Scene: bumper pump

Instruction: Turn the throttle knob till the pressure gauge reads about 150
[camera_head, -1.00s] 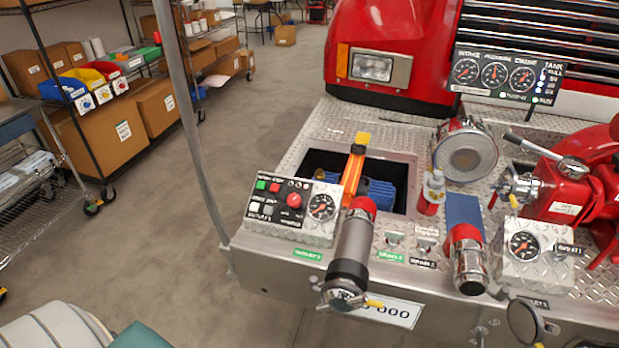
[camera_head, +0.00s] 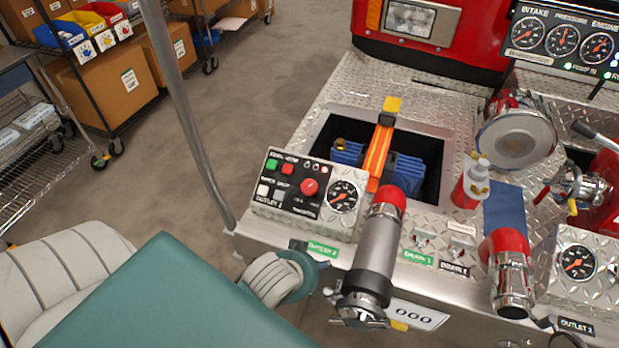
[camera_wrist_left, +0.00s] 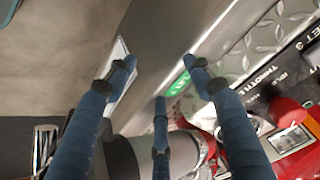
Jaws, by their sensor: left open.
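The control box (camera_head: 262,216) stands at the left front corner of the bumper. The red throttle knob (camera_head: 309,187) is on its sloped face, left of a small round gauge (camera_head: 343,196). The pressure gauge (camera_head: 562,40) is the middle dial on the black panel at top right; its numbers are too small to read. My left arm comes in from the lower left, its wrist near the box's front; its fingers are hidden in the head view. In the left wrist view my left gripper (camera_wrist_left: 160,75) is open with empty blue fingers, left of the red knob (camera_wrist_left: 288,110) and apart from it.
A grey capped cylinder (camera_head: 375,250) juts out right of the box. A metal post (camera_head: 185,110) rises left of the box.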

